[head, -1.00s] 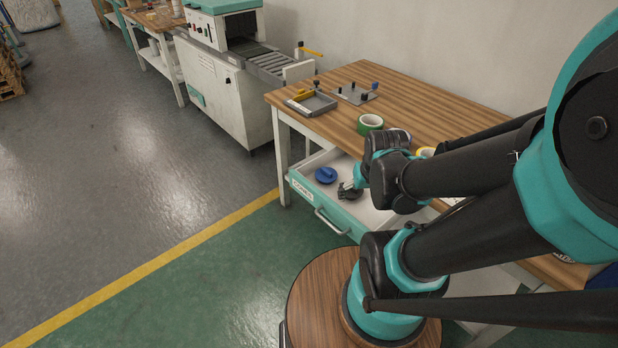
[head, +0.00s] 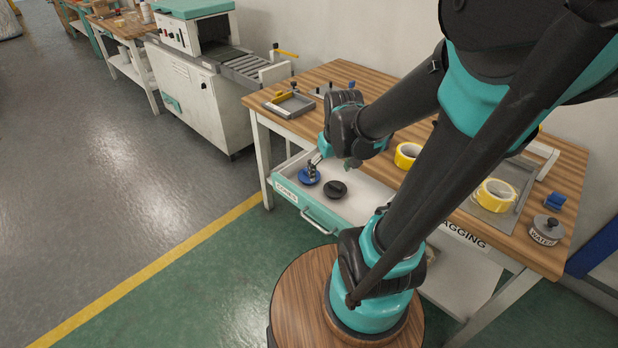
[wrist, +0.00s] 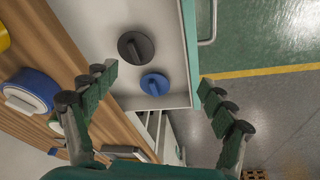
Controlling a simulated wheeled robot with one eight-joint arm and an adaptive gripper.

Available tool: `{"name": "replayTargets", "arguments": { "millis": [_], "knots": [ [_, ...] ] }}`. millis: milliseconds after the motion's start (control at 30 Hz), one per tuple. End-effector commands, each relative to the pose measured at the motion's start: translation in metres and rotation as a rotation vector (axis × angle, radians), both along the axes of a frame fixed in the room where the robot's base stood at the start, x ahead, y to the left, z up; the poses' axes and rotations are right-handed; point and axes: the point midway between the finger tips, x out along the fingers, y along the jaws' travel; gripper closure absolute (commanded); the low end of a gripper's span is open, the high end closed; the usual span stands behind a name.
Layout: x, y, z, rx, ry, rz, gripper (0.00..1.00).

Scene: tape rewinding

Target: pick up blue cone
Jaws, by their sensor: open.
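The blue cone (head: 308,177) lies in the open drawer, near its left end. In the wrist view the blue cone (wrist: 154,85) shows as a round disc with a raised ridge, between the finger lines. My gripper (head: 315,163) is over the blue cone and partly covers it in the head view. In the wrist view my gripper (wrist: 157,77) is open and empty, its fingers spread wide on either side of the cone. I cannot tell the exact height gap.
A black cone (head: 336,190) lies in the drawer (head: 365,204) close to the blue one. The wooden table (head: 408,140) above holds a grey tray (head: 290,105), a yellow tape roll (head: 407,155) and other items. The drawer's front wall and handle stand beside the cones.

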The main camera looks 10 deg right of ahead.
Motion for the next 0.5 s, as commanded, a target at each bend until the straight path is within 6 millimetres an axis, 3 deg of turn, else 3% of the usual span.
{"name": "replayTargets", "arguments": {
  "millis": [500],
  "knots": [
    [0.13, 0.024, 0.033, -0.063, 0.2, 0.362, 0.16]
  ]
}}
